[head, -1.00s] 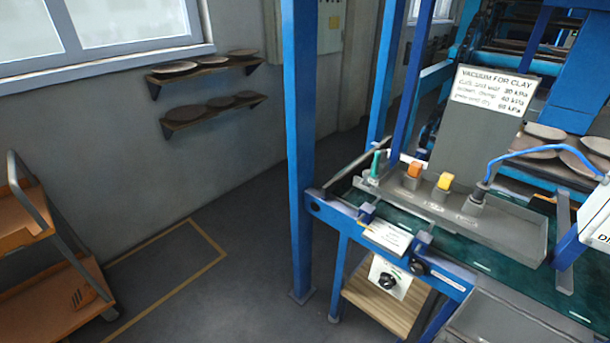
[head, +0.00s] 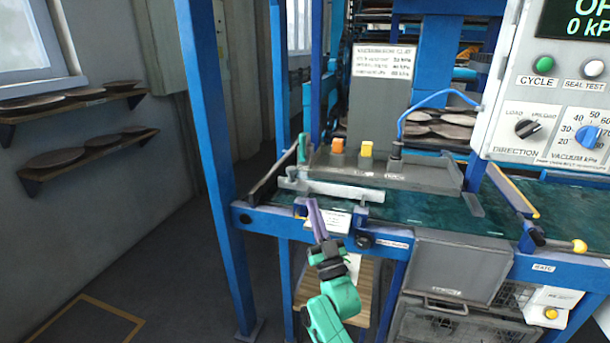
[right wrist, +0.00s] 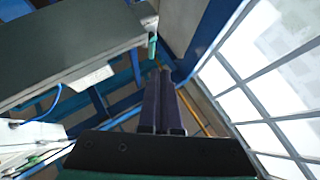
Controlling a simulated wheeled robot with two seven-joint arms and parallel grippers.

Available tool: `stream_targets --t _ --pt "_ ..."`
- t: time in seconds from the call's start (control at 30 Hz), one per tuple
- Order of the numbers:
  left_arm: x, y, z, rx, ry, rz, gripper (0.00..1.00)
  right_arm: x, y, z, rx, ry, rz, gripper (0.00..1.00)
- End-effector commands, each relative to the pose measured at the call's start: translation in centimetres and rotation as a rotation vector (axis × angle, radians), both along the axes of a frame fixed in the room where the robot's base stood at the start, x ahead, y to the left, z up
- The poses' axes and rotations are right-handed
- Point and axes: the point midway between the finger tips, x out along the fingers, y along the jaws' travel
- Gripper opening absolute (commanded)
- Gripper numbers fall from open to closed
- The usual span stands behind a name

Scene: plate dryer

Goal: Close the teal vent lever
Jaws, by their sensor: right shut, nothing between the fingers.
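The teal vent lever (head: 302,148) stands roughly upright at the left end of the grey valve panel (head: 400,175). It also shows in the right wrist view (right wrist: 152,47), just beyond the fingertips. My right gripper (head: 313,203) is shut and empty, with its purple fingers pointing up near the front blue rail. In the head view it appears below and slightly right of the lever, with a visible gap. In the right wrist view the two fingers (right wrist: 160,75) lie together. My left gripper is not in view.
An orange lever (head: 338,146) and a yellow lever (head: 366,149) stand right of the teal one. A blue hose (head: 408,112) rises from the panel. A control box (head: 550,95) hangs at the right. A blue post (head: 212,150) stands at the left.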

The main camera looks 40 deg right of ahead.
Motion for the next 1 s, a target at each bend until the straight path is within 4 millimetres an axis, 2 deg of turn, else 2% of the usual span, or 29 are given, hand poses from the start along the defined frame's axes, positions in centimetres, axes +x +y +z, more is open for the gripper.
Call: stream_targets --t 0.03,0.07,0.17,0.27,0.63,0.8,1.0 --pt "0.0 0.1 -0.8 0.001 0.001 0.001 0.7 -1.1 -0.4 1.5 -0.012 -0.067 -0.019 0.0" --pt "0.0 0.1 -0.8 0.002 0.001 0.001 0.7 -1.5 -0.6 2.4 -0.017 -0.094 -0.027 0.0" --pt "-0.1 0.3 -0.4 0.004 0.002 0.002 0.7 -1.7 -0.8 4.0 -0.022 -0.123 -0.035 0.0" --pt "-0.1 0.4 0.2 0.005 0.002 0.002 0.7 -0.8 -1.1 5.1 -0.023 -0.121 -0.033 0.0" --pt "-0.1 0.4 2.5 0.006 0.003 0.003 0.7 4.6 -3.2 10.8 -0.023 -0.116 -0.032 0.0" --pt "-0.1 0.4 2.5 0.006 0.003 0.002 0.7 7.4 -4.3 10.6 -0.021 -0.112 -0.031 0.0" --pt "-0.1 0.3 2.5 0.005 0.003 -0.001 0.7 8.5 -4.7 10.4 -0.021 -0.112 -0.031 0.0"
